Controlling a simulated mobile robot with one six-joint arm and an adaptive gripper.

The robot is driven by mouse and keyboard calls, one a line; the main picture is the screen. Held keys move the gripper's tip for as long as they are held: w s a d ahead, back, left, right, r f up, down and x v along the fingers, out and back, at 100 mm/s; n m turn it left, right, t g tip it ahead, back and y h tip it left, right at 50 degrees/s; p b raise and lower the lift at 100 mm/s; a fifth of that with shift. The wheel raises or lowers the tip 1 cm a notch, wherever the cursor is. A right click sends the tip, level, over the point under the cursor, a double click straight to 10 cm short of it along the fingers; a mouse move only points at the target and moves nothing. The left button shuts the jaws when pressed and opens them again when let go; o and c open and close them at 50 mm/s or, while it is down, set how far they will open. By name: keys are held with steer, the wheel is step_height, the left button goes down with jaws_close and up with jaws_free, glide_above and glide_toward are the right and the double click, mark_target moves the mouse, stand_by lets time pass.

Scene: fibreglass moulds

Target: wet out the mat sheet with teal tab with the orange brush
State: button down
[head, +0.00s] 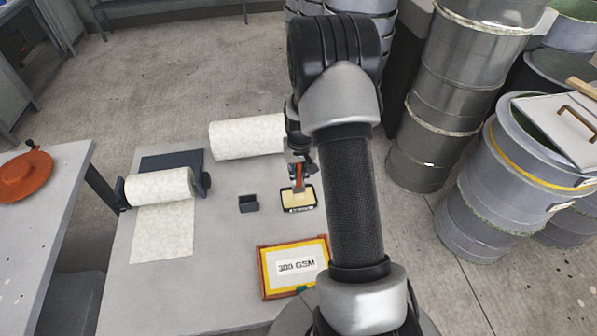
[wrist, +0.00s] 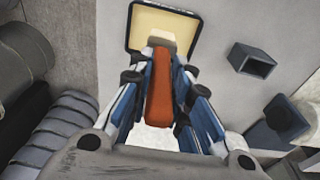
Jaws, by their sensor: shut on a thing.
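My gripper (wrist: 158,72) is shut on the orange brush (wrist: 159,92), around its handle. The brush's pale head points at a dark-rimmed tray (wrist: 131,28) of cream-yellow liquid and overlaps it; I cannot tell if the bristles touch the liquid. In the head view the orange brush (head: 299,178) is over the near-black tray (head: 300,210). A pale sheet (head: 295,264) marked "300 GSM" lies in a yellow and orange-brown border at the table's front. A small teal patch (head: 302,289) shows at its lower edge, partly hidden by my arm.
A small dark open box (head: 248,203) stands left of the tray. A mat roll (head: 160,188) on a dark stand is at left, with another white roll (head: 247,136) behind. Metal drums (head: 467,215) stand at right, off the table. An orange hat-like object (head: 25,177) lies on the left bench.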

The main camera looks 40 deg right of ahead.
steer(key=shift+r+p, duration=1.95)
steer(key=shift+r, duration=1.45)
steer(key=shift+f, duration=0.1)
